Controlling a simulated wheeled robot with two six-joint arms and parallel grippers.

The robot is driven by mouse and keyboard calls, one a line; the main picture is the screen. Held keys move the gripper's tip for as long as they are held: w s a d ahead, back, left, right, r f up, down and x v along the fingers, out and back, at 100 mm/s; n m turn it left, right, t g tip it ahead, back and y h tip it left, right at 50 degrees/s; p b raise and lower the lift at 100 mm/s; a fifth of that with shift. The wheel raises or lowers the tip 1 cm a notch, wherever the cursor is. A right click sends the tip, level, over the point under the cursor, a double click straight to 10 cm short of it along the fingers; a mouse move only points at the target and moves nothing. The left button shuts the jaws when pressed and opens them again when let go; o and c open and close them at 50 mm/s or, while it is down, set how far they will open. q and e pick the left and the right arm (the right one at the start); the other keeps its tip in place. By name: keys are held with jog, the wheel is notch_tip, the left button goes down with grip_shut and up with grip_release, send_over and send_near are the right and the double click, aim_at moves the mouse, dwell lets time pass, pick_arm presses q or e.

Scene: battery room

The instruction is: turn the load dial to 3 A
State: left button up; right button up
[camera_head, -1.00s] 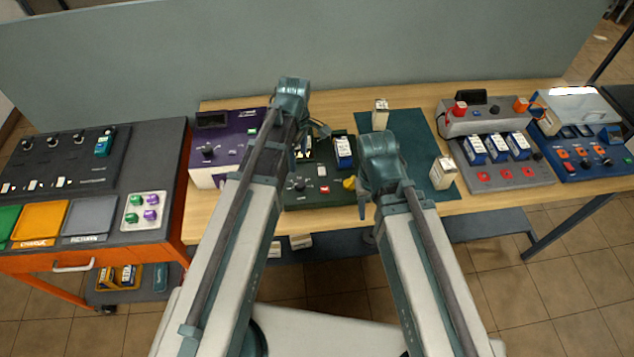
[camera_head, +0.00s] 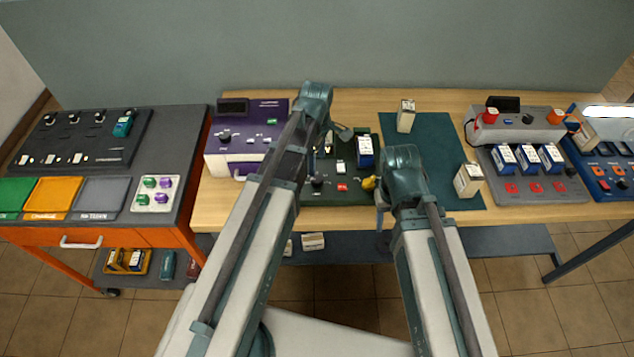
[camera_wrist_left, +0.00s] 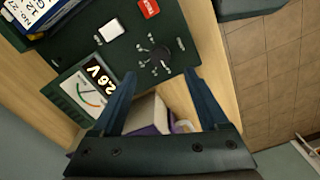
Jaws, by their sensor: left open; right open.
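The dark green tester (camera_head: 352,197) stands on the wooden bench, with a battery (camera_head: 364,152) in its top part. The load dial is a dark round knob (camera_wrist_left: 160,55) ringed by small marks in the left wrist view; it also shows in the head view (camera_head: 317,182). I cannot read its setting.
A purple device (camera_head: 240,140) stands left of the tester. A teal mat (camera_head: 435,140) with two pale blocks lies to its right. A grey rack (camera_head: 530,190) with blue-white batteries is further right. The orange cart (camera_head: 150,237) stands left, and a grey panel closes off the back.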

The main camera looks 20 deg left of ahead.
aim_at(317, 178)
pick_arm(q)
notch_tip(317, 178, down, 8)
jog(key=b, duration=0.7)
jog(key=shift+r, duration=0.1)
jog(key=shift+c, duration=0.2)
grip_shut()
